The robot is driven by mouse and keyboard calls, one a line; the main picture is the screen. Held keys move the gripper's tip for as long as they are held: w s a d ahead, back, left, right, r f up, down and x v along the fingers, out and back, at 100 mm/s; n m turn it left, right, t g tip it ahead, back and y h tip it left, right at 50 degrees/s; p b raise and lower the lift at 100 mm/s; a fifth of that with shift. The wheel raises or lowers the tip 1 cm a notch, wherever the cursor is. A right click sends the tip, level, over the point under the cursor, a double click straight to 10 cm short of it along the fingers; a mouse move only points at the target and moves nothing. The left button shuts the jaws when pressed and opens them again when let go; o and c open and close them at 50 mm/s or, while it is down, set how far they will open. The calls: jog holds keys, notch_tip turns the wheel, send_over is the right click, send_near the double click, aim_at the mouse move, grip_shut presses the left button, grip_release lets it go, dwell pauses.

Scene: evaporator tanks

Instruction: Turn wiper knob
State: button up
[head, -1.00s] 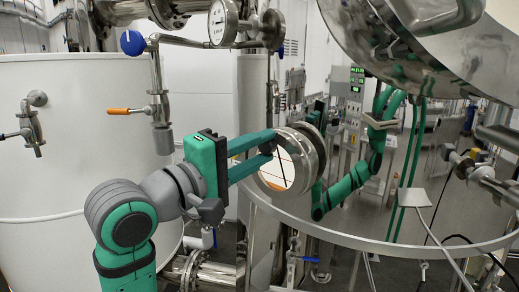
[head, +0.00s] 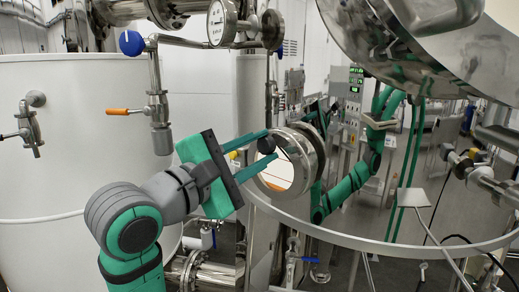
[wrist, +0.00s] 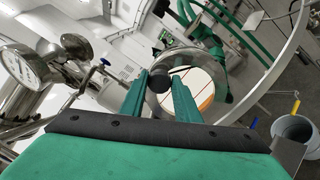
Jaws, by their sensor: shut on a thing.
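The wiper knob (head: 266,144) is a small dark round knob at the upper left rim of a round metal sight glass (head: 312,165). My gripper (head: 272,145) reaches it from the left, with one green finger on each side. In the wrist view, the knob (wrist: 158,84) sits between the fingertips (wrist: 161,77), in front of the sight glass (wrist: 222,88). The fingers are shut on the knob. The fingers partly cover the knob's sides.
A white tank (head: 75,180) stands at left, with an orange-handled valve (head: 128,111) and a blue knob (head: 131,42) above my arm. A pressure gauge (head: 222,22) hangs above the gripper. A large shiny vessel (head: 440,50) fills the upper right. The tank rim (head: 360,242) curves below the sight glass.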

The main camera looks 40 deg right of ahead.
jog(key=shift+a+r, duration=0.1)
dwell(0.3)
jog(key=o, duration=1)
jog(key=v, duration=1)
jog(key=shift+s+a, duration=0.1)
jog(key=shift+a, duration=0.3)
